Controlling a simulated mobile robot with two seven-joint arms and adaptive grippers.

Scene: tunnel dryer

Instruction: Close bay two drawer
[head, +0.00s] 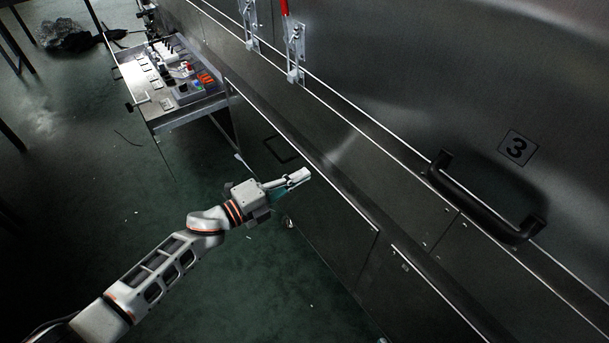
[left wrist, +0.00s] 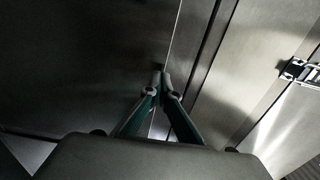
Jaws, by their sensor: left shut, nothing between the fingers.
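A dark lower front panel (head: 325,212) with a bright top edge lies left of the bay marked 3; I take it for the bay two drawer, but no number shows on it. I cannot tell whether it stands proud of the cabinet. My left gripper (head: 299,178) is shut and empty, its fingertips close to this panel's upper part. In the left wrist view, the shut fingertips (left wrist: 161,80) point at metal panels near a bright seam; contact cannot be told. My right gripper is not in view.
A pulled-out tray or cart (head: 160,112) with small coloured items stands at the upper left. A black bar handle (head: 483,203) juts from the bay beside the number 3 label (head: 517,148). Latches (head: 294,48) sit at the top. The green floor (head: 110,200) left of the cabinet is mostly clear.

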